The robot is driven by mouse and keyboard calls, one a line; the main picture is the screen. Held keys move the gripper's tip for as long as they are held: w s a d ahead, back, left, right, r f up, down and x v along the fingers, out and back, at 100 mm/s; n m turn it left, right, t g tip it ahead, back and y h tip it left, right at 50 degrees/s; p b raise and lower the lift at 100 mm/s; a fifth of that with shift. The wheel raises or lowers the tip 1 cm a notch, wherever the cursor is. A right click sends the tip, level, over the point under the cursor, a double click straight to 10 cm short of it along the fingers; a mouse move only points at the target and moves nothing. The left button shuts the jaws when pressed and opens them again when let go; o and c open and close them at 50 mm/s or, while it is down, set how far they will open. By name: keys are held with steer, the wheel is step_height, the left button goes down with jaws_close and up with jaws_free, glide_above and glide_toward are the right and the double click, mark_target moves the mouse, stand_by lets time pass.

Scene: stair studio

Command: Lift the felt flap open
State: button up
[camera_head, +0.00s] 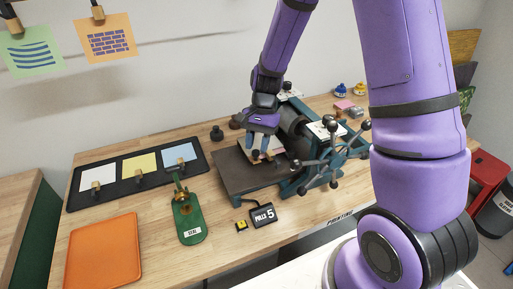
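A teal and dark grey roller press (313,160) stands on the wooden bench, with a flat dark bed (237,180) reaching out to the left of its roller. A small pale pinkish piece, perhaps the felt flap (276,147), shows on the bed close to the roller. My gripper (262,155) points down over this piece, near its front edge. Its two bluish fingers look a little apart, with something small and brownish at their tips. Whether they hold the flap is too small to tell. My gripper and arm hide part of the piece.
A spoked handwheel (331,158) sticks out at the press's right front.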

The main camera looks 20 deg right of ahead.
steer(key=shift+x, duration=0.75)
steer(key=shift+c, duration=0.4)
jaws_close()
